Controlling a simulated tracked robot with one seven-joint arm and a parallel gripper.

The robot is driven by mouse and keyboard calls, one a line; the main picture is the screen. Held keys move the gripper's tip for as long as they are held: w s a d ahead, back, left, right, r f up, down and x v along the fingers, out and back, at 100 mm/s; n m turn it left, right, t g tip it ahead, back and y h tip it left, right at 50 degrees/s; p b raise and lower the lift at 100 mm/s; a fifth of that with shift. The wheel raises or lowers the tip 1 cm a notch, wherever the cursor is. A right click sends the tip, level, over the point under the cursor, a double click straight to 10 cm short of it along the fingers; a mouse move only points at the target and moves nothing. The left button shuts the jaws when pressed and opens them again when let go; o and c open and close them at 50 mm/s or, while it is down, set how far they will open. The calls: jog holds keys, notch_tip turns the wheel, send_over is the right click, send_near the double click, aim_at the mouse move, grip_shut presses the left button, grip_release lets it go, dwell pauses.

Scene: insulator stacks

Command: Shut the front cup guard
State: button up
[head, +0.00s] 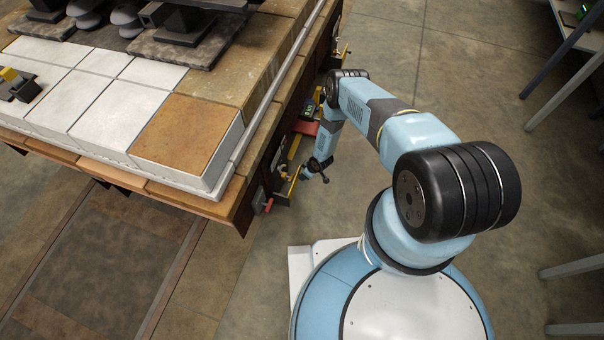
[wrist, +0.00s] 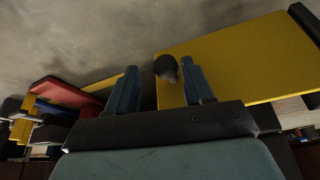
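A yellow panel, which I take to be the front cup guard (wrist: 245,62), fills the upper right of the wrist view. A round black knob (wrist: 166,67) shows at its left end. My gripper (wrist: 160,66) has its two blue fingers spread, one on each side of the knob, with gaps visible. I cannot tell how deep the knob sits between them. In the head view my gripper (head: 314,171) is low beside the bench's right side, near a thin yellow edge (head: 294,186). The guard's face and most of my fingers are hidden there.
The bench (head: 205,208) carries white blocks, a brown block (head: 188,130) and dark insulator stacks. A red part (wrist: 68,95) lies left of my fingers in the wrist view. A red-handled fitting (head: 267,206) is on the bench's near corner. Open floor (head: 460,80) lies right of the bench.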

jog(key=shift+s, duration=0.1)
jog(key=shift+r, duration=0.1)
jog(key=v, duration=1.3)
jog(key=shift+d+r, duration=0.15)
jog(key=shift+r, duration=0.05)
